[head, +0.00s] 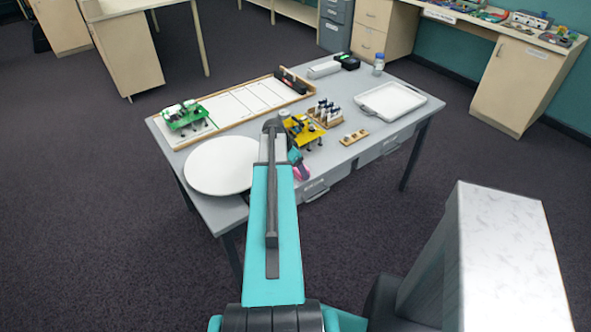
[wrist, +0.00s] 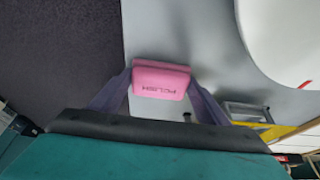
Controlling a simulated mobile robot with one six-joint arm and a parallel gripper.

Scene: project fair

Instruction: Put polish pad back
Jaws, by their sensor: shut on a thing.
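The pink polish pad (wrist: 160,82) carries dark lettering, which appears upside down in the wrist view. My gripper (wrist: 161,73) is shut on it, with one dark finger on each side. In the head view the pink pad (head: 302,173) shows just past the end of my teal arm, over the near edge of the grey table (head: 352,158). Grey tabletop lies behind the pad in the wrist view. My arm hides most of my gripper in the head view.
A white round disc (head: 222,166) is left of my arm. A yellow stand (head: 303,131), a small bottle rack (head: 325,113) and a wooden strip (head: 353,137) are near my gripper. A white tray (head: 391,101) lies at right. A long wooden tray (head: 232,106) runs along the back.

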